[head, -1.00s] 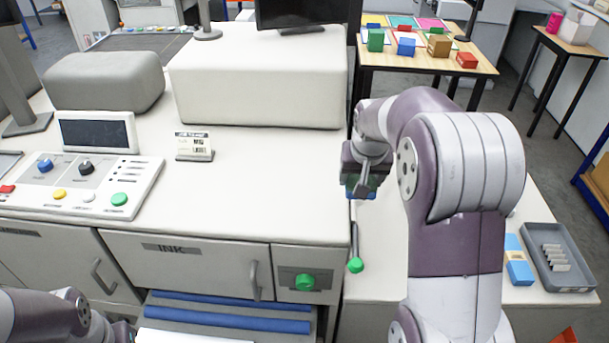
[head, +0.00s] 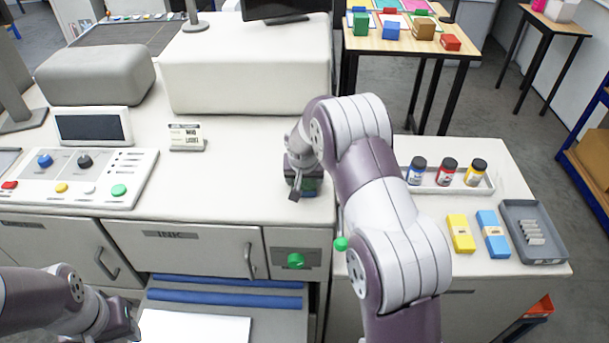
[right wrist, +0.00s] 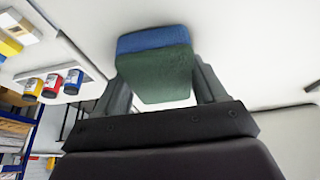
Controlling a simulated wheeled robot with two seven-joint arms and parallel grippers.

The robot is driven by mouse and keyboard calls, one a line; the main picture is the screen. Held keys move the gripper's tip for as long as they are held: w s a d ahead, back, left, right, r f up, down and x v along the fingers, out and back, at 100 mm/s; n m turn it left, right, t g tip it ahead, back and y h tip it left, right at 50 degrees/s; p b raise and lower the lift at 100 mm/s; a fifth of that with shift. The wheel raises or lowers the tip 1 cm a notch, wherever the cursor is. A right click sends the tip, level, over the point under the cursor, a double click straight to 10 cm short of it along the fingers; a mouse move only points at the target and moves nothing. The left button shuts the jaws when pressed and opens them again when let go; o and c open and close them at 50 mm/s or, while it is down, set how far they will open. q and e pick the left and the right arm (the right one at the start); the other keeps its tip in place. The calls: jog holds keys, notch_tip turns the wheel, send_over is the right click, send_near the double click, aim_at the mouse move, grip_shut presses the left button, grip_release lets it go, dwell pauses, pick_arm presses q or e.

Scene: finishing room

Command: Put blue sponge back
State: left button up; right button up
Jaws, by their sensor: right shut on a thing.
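The blue sponge (right wrist: 154,38) shows in the right wrist view as a block with a blue layer and a thicker green layer. My right gripper (right wrist: 158,82) is shut on it, with a finger on each side. In the head view my right gripper (head: 300,182) is over the right front part of the white machine top, and a sliver of the sponge (head: 311,187) shows below it. I cannot tell whether the sponge touches the surface. My left gripper (head: 122,322) is at the lower left, and its fingers are not clear.
A side table (head: 510,158) on the right holds a tray with blue, red and yellow bottles (head: 447,172), yellow and blue packs (head: 492,234) and a grey tray (head: 560,240). A small label stand (head: 187,137) and a control panel (head: 70,175) are left of my right gripper.

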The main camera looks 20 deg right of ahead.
jog(key=shift+w+f, duration=0.25)
jog(key=shift+f, duration=0.1)
jog(key=shift+s+f+b, duration=0.1)
jog(key=shift+b, duration=0.25)
jog(key=o, duration=1)
jog(key=shift+s+a, duration=0.15)
jog(key=shift+r+p, duration=0.45)
jog(key=shift+p, duration=0.05)
jog(key=shift+r+b, duration=0.2)
jog(key=shift+b, duration=0.15)
jog(key=b+v, duration=0.3)
jog(key=v, duration=0.8)
jog(key=s+a+f+n+g, duration=0.1)
jog(key=s+a+f, duration=0.1)
jog(key=s, duration=0.5)
jog(key=s+a+f+n+g+y, duration=0.1)
jog(key=s+a+f+n, duration=0.1)
jog(key=s, duration=0.6)
jog(key=s+a+f+n+y, duration=0.1)
jog(key=s+a+f+n, duration=0.1)
jog(key=s, duration=0.6)
jog(key=shift+s+a+f+g+p, duration=0.1)
jog(key=shift+a+f+g+p, duration=0.25)
jog(key=shift+a, duration=0.2)
